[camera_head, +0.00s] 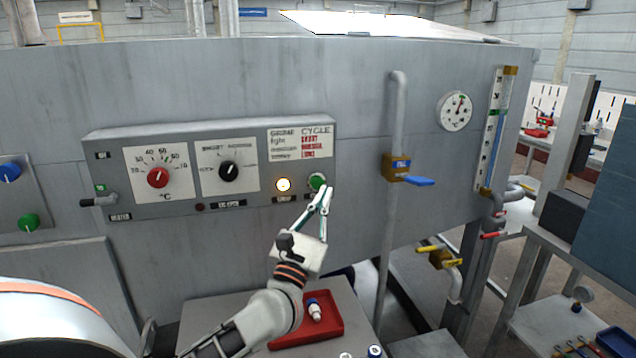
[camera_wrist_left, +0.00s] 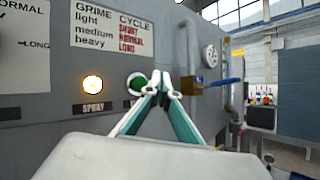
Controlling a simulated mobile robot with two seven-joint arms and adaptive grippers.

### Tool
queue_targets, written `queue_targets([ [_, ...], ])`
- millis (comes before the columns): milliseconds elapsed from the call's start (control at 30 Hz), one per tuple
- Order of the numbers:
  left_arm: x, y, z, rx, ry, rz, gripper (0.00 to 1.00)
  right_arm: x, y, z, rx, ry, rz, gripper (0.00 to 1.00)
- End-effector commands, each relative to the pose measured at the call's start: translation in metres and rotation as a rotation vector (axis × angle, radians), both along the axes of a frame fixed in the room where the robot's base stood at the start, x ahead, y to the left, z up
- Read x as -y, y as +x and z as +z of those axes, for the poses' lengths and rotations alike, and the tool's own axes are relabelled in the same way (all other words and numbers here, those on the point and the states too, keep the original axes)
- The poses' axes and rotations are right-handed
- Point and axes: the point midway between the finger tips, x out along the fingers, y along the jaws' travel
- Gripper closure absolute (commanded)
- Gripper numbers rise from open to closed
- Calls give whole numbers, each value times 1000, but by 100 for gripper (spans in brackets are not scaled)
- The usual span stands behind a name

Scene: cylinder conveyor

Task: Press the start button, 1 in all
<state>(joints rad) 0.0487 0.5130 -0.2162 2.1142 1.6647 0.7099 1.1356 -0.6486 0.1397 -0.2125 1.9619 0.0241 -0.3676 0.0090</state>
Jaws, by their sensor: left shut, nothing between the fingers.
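The start button (camera_head: 317,181) is a round green button at the lower right of the grey control panel (camera_head: 240,190). It also shows in the left wrist view (camera_wrist_left: 136,82), partly hidden behind my fingers. My left gripper (camera_head: 326,192) is shut and empty, with its fingertips at the button's lower right edge in the head view. In the left wrist view the fingertips (camera_wrist_left: 161,78) overlap the button's right side. I cannot tell whether they touch it. My right gripper is not in view.
A lit spray lamp (camera_head: 283,184) sits left of the button. A red dial (camera_head: 157,177) and a black dial (camera_head: 229,171) are further left. A pipe with a blue-handled valve (camera_head: 420,181) stands to the right. A red tray (camera_head: 318,322) lies below on a grey surface.

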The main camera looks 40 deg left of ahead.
Motion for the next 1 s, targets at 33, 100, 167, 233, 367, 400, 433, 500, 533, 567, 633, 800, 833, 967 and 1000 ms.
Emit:
queue_targets([
  [33,4,-3,1,0,0,-1,100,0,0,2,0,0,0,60],
  [100,9,-7,1,0,0,-1,100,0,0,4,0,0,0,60],
  [167,13,-11,0,0,0,-1,100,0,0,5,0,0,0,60],
  [233,16,-13,0,-1,-1,-1,100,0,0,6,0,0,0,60],
  [367,17,-15,0,0,-1,0,100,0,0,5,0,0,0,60],
  [400,17,-15,0,0,-1,0,100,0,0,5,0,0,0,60],
  [433,17,-15,0,0,0,0,100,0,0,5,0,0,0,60],
  [500,17,-15,0,0,0,0,100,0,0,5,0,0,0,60],
  [533,17,-15,0,0,0,0,100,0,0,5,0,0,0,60],
  [567,17,-15,0,0,0,0,100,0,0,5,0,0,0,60],
  [633,17,-15,0,0,0,0,100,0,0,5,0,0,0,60],
  [800,17,-15,0,0,0,0,100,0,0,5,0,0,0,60],
  [833,17,-15,0,0,0,0,100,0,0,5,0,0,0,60],
  [967,17,-15,0,1,0,0,100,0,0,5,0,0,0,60],
  [1000,17,-15,0,1,0,0,100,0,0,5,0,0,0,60],
])
